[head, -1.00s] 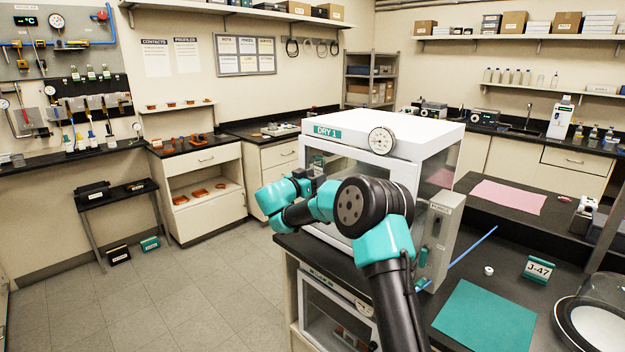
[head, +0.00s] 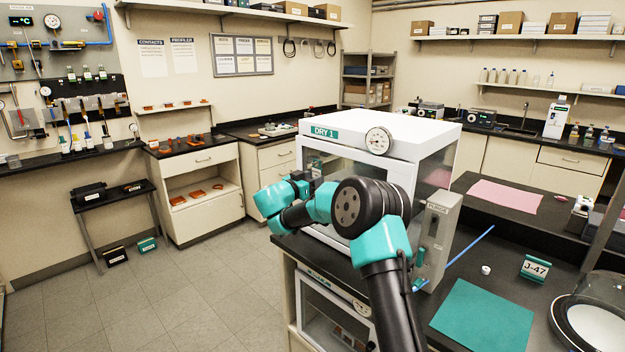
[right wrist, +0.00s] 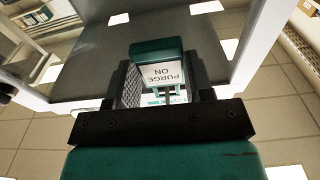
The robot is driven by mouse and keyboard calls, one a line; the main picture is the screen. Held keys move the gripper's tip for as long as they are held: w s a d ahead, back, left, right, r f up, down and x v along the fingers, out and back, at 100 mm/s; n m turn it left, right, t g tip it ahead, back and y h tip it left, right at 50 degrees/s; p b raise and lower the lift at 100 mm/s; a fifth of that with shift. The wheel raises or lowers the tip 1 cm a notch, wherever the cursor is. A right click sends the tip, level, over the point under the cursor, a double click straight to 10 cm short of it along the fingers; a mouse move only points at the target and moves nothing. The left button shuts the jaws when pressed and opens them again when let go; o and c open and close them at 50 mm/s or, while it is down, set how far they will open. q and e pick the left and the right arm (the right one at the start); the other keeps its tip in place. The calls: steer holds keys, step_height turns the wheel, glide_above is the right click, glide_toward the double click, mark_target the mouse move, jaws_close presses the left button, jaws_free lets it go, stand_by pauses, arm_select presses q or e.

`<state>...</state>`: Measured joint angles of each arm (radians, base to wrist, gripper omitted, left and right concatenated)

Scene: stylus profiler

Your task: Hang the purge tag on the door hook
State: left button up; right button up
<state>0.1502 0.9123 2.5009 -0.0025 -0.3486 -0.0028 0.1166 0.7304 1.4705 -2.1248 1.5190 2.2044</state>
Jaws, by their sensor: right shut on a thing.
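The purge tag (right wrist: 165,75) shows in the right wrist view as a white plate with a green end, its "PURGE ON" lettering upside down. My right gripper (right wrist: 168,88) is shut on it, with a dark finger on either side. In the head view the right gripper (head: 311,183) is in front of the door side of the white DRY 1 cabinet (head: 384,128), partly hidden by my own arm; the tag cannot be made out there. The door hook cannot be made out in either view. My left gripper is not in view.
A round gauge (head: 378,141) sits on the cabinet's upper front edge. A grey purge box (head: 438,238) with a blue tube is on its right side. A green mat (head: 484,318) and a J-47 sign (head: 535,268) are on the black bench.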

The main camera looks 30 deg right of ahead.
steer(key=shift+f, duration=0.1)
stand_by(0.3)
steer(key=o, duration=1.3)
steer(key=shift+v, duration=4.05)
steer(key=v, duration=1.7)
steer(key=shift+s+a, duration=0.15)
